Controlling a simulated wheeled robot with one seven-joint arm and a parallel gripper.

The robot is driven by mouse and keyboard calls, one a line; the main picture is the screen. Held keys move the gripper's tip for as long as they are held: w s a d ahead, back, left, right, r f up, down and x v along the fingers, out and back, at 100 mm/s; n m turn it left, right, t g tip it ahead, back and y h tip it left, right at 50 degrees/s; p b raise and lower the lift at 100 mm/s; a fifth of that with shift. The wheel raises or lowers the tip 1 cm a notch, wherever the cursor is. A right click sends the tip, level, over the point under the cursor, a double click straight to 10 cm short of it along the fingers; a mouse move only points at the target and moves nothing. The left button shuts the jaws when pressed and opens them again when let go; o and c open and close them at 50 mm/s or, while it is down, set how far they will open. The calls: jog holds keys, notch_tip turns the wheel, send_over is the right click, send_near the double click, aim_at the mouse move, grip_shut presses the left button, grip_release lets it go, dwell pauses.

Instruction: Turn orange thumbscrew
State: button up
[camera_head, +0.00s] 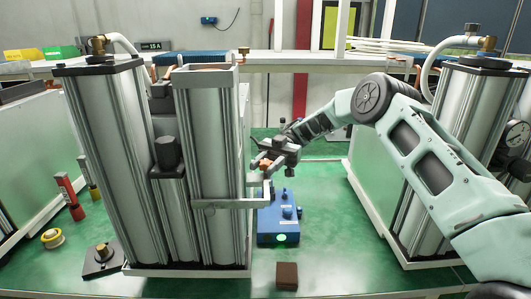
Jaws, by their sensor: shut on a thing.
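The orange thumbscrew (266,163) shows as a small orange-brown part beside the upper right of the middle metal column (208,140), close to a light metal bracket (235,203). My gripper (268,166) reaches in from the right and is shut on the thumbscrew. The dark gripper body and fingers hide part of the thumbscrew, so its turn angle cannot be told.
A blue box with a lit green button (279,226) stands just below my gripper. A small brown block (287,276) lies at the front. Tall metal columns stand left (108,165) and right (455,150). Green bench surface is clear at front right.

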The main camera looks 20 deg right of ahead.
jog(key=shift+n+g+h+p, duration=0.5)
jog(key=shift+g+h+p, duration=0.1)
jog(key=shift+p, duration=0.25)
jog(key=o, duration=1)
